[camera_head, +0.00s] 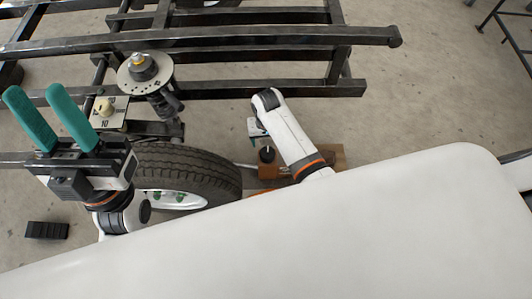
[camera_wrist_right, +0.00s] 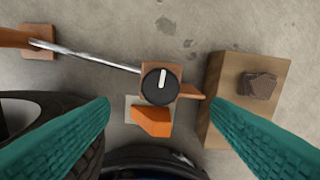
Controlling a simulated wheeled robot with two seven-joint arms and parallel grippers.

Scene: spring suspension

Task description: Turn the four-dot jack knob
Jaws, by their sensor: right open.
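A black round knob (camera_wrist_right: 159,86) with a white pointer line sits on top of an orange jack (camera_wrist_right: 152,122) in the right wrist view. The pointer is close to upright in that picture. I cannot make out any dots. My right gripper (camera_wrist_right: 160,104) is open, its teal fingertips on either side of the knob and apart from it. In the head view the knob (camera_head: 267,154) shows small and dark beside the tyre, with the right gripper (camera_head: 255,128) partly hidden by its arm. My left gripper (camera_head: 34,92) is open and empty at the far left.
A tyre (camera_head: 190,165) stands left of the jack. A wooden block (camera_wrist_right: 225,100) with a brown piece (camera_wrist_right: 259,85) lies right of it. A metal rod (camera_wrist_right: 90,57) runs to the jack. A dark frame (camera_head: 220,38), spring seat (camera_head: 145,72) and plate marked 10 (camera_head: 110,120) lie behind.

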